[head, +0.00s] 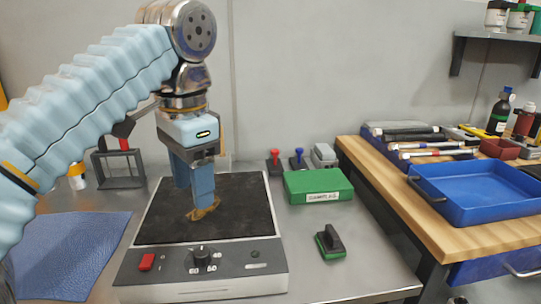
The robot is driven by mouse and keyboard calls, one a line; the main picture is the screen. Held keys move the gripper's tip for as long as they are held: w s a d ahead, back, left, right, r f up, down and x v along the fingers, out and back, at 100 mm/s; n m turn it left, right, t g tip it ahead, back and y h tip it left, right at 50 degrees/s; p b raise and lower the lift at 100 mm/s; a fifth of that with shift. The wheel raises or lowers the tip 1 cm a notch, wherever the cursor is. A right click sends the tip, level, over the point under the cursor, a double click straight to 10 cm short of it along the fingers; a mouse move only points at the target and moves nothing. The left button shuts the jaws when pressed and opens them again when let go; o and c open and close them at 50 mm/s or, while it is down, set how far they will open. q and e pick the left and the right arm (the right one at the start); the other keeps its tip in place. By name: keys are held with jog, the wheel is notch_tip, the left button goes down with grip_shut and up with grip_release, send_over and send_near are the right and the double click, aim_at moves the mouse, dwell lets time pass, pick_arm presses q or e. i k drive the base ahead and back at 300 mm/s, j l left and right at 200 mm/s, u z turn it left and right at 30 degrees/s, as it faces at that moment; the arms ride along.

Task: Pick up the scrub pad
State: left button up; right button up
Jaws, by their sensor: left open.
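The scrub pad (330,244), a small green block with a black handle, lies on the grey bench right of the hot plate. My left gripper (193,196) points down over the dark top of the hot plate (160,216), left of the scrub pad and apart from it. Its blue fingers are open, with no scrub pad between them. A yellow-brown patch (205,212) shows on the plate by the fingertips; I cannot tell if it is a stain or residue. My right gripper is not in view.
A green labelled box (318,185) stands behind the scrub pad. A blue mat (68,250) lies at left. A wooden table (400,205) at right bears a blue tray (475,205), markers and bottles. Bare bench surrounds the scrub pad.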

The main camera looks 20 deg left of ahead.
aim_at(330, 246)
jog(key=k, duration=1)
